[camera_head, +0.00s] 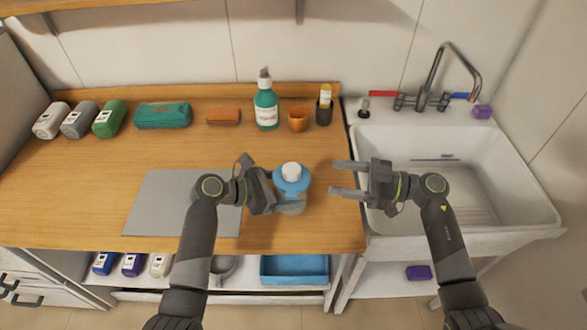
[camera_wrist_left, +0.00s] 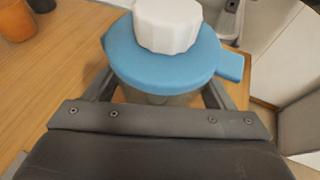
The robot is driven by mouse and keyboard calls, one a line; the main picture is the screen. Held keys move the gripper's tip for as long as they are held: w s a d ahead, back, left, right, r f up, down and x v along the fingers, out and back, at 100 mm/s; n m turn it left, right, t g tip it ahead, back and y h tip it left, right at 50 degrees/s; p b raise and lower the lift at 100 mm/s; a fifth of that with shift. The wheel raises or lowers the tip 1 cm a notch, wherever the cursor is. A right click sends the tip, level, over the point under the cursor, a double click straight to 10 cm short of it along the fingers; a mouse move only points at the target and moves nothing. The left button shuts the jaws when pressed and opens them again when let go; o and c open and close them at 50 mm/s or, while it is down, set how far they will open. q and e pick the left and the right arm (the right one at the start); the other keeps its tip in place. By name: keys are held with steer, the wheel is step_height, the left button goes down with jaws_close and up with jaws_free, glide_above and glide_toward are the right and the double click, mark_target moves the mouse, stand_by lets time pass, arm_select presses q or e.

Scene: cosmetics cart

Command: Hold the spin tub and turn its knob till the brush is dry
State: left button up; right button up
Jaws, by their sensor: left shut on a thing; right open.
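The spin tub (camera_head: 290,190) stands on the wooden counter, with a blue lid, a white knob (camera_head: 291,171) on top and a clear body. My left gripper (camera_head: 280,200) is shut on the tub's body from its left side. In the left wrist view the blue lid (camera_wrist_left: 163,60) and white knob (camera_wrist_left: 168,24) rise upright between the fingers. My right gripper (camera_head: 343,178) is open and empty, to the right of the tub and apart from it, pointing left near the sink's edge. I cannot make out the brush; the inside of the tub is not clear.
A grey mat (camera_head: 170,205) lies left of the tub. A green pump bottle (camera_head: 265,103), an orange cup (camera_head: 298,119) and a dark holder (camera_head: 324,111) stand at the back. The white sink (camera_head: 470,180) with its faucet (camera_head: 430,85) is on the right. A blue tray (camera_head: 295,270) sits below.

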mark_target(299, 174)
steer(key=x, duration=1.2)
steer(key=c, duration=1)
steer(key=shift+s+m+t+h, duration=0.1)
steer(key=shift+m+t+h, duration=0.6)
steer(key=shift+m+t, duration=0.7)
steer(key=shift+m+t+h, duration=0.7)
steer(key=shift+m+t, duration=0.1)
steer(key=shift+t, duration=1.1)
steer(key=o, duration=1)
